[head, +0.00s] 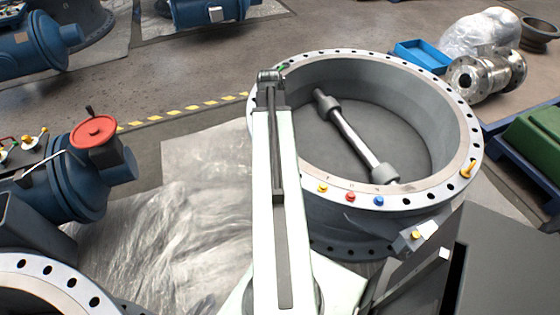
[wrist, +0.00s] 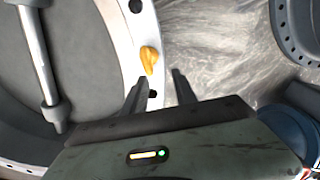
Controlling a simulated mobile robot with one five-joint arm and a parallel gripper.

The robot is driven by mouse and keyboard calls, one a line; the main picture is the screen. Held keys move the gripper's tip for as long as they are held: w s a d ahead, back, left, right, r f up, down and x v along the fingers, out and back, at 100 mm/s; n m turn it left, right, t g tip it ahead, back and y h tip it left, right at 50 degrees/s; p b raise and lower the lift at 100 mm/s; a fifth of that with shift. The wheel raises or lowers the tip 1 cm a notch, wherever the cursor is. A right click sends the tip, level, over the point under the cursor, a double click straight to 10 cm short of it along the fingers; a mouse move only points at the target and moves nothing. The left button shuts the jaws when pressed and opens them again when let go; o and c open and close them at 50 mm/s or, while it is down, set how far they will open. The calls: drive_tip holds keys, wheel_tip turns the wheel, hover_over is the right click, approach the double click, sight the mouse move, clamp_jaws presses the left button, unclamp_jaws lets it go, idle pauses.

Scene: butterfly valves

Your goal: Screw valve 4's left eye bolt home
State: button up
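The large grey valve ring (head: 365,65) lies flat, with a shaft (head: 350,137) across its bore and bolt holes around its pale flange. In the wrist view a yellow eye bolt (wrist: 149,60) stands at the flange (wrist: 124,22), just beyond my gripper (wrist: 158,82). My gripper is open, its two dark fingers apart with nothing between them. The eye bolt is a little ahead of the fingertips, and I see no contact. In the head view my arm reaches to the ring's left rim, and the fingers and this eye bolt are hidden there.
Yellow (head: 323,188), red (head: 350,197) and blue (head: 378,201) caps sit on the near flange. A blue valve with a red handwheel (head: 93,131) stands at the left. Plastic sheeting (head: 170,225) covers the floor beside the ring. A blue tray (head: 422,56) lies behind.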

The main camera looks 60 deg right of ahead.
drive_tip(key=shift+s+d+f, duration=0.2)
drive_tip(key=shift+s+d, duration=0.25)
drive_tip(key=shift+s, duration=0.15)
drive_tip(key=shift+s+d+f, duration=0.2)
drive_tip(key=shift+s+d, duration=0.25)
drive_tip(key=shift+s, duration=0.15)
wheel_tip(320, 180, down, 8)
drive_tip(key=b, duration=0.8)
drive_tip(key=shift+r, duration=0.15)
